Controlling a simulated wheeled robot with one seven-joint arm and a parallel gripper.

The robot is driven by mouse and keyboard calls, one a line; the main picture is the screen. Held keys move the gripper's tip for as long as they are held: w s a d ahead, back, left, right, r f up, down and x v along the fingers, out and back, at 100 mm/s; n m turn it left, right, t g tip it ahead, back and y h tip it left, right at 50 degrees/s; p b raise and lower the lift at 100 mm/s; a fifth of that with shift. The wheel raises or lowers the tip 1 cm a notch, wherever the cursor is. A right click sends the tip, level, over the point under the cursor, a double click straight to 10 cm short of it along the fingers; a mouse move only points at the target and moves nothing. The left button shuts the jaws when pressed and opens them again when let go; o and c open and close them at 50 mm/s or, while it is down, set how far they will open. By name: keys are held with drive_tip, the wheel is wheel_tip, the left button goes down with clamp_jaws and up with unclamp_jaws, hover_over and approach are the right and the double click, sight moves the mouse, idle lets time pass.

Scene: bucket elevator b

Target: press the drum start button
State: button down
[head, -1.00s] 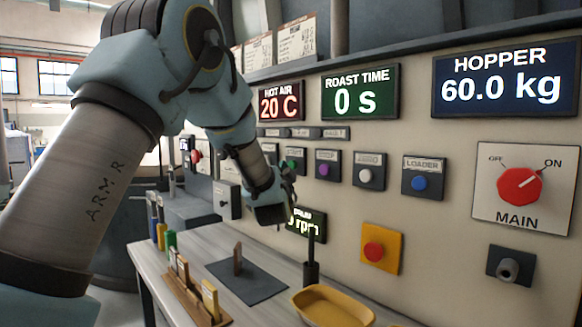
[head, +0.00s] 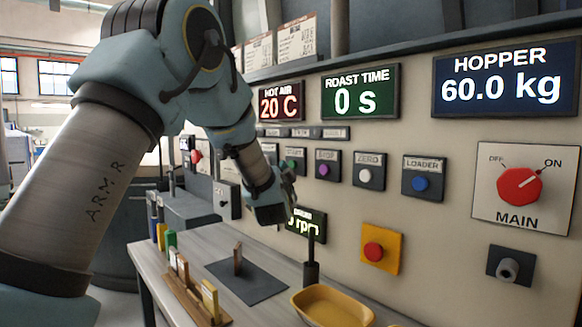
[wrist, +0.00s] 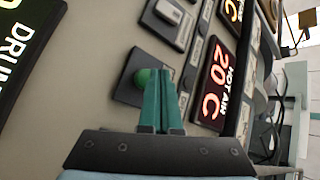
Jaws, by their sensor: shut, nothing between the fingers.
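The green start button (wrist: 145,77) sits on a dark square plate (wrist: 128,82) in the wrist view, partly covered by my fingers. In the head view its plate, labelled START (head: 293,154), shows just above my gripper, which hides part of it. My gripper (wrist: 163,72) is shut and empty, with its teal fingers together. The fingertips lie at the right edge of the green button in the wrist view. I cannot tell whether they touch it. In the head view my gripper (head: 288,183) is close to the panel, beside the partly hidden drum rpm display (head: 306,226).
To the right are the purple STOP button (head: 324,170), white ZERO button (head: 365,175), blue LOADER button (head: 420,183), and a red button on a yellow plate (head: 374,252). The red MAIN switch (head: 519,186) points to ON. Below is a bench with a yellow tray (head: 333,306).

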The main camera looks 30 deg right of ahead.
drive_tip(key=shift+d, duration=0.1)
drive_tip(key=shift+w+d, duration=0.1)
drive_tip(key=shift+d, duration=0.2)
drive_tip(key=shift+w+d, duration=0.1)
drive_tip(key=shift+d, duration=0.3)
idle(0.7)
drive_tip(key=shift+a+b, duration=0.1)
drive_tip(key=shift+b, duration=0.25)
drive_tip(key=shift+s+a+b, duration=0.2)
drive_tip(key=shift+a+b, duration=0.2)
drive_tip(key=shift+a, duration=0.3)
drive_tip(key=shift+a, duration=0.1)
drive_tip(key=shift+s+a+b, duration=0.25)
drive_tip(key=shift+a+b, duration=0.35)
drive_tip(key=shift+a, duration=0.6)
drive_tip(key=shift+s+a+b, duration=0.25)
drive_tip(key=shift+a+b, duration=0.3)
drive_tip(key=shift+a, duration=0.65)
